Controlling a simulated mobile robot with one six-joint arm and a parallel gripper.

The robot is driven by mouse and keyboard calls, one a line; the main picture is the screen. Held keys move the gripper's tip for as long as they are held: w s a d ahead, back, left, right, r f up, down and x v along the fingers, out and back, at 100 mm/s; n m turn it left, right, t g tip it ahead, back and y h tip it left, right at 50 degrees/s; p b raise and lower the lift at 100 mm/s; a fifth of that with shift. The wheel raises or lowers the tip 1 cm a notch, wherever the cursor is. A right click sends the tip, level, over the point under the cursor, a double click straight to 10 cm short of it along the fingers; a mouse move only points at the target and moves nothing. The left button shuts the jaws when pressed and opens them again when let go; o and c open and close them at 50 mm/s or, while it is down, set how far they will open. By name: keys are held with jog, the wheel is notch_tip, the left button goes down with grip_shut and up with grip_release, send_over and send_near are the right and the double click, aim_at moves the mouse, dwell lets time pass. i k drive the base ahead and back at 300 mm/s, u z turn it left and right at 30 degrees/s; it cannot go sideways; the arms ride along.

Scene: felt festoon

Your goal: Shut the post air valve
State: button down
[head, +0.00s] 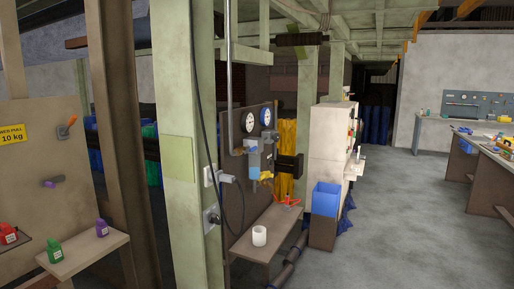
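A pale green post (182,150) stands left of centre. To its right, a thin grey pipe (229,80) drops to a small brownish fitting (238,152) in front of a dark panel. Beside it hangs a blue-grey unit (254,162) with a yellow part (265,176) low on it. Two round white-faced gauges, a left one (248,122) and a right one (266,116), sit above. Which part is the air valve, and how its handle stands, is too small to tell. My gripper is not in view.
A bench (262,232) below the panel holds a white cup-like cylinder (259,236) and a red item (291,201). A blue bin (326,199) stands right of it. A grey plug (224,177) with a black cable juts from the post. Open grey floor (400,230) lies to the right.

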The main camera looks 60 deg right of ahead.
aim_at(252, 149)
jog(key=u, duration=0.1)
jog(key=k, duration=1.75)
jog(key=z, duration=0.55)
jog(key=i, duration=1.1)
jog(key=u, duration=0.1)
